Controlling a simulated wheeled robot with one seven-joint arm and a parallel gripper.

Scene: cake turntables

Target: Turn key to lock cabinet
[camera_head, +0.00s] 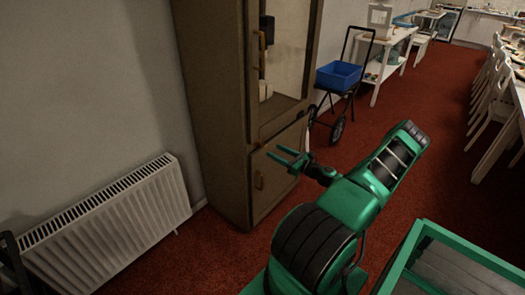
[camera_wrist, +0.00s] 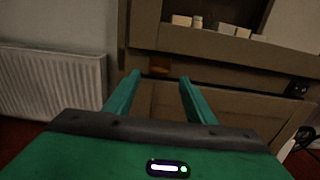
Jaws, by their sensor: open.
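My gripper (camera_head: 273,151) is open and empty in front of the lower door. In the wrist view its fingers (camera_wrist: 159,77) point at the cabinet front, with a small brownish fitting (camera_wrist: 160,65) beyond and between the tips. No key is clearly visible.
A white radiator (camera_head: 105,225) is on the wall left of the cabinet. A blue crate (camera_head: 339,75) on a black trolley stands right of it. White tables and chairs line the right side. Red carpet (camera_head: 215,255) is open around the cabinet's foot.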

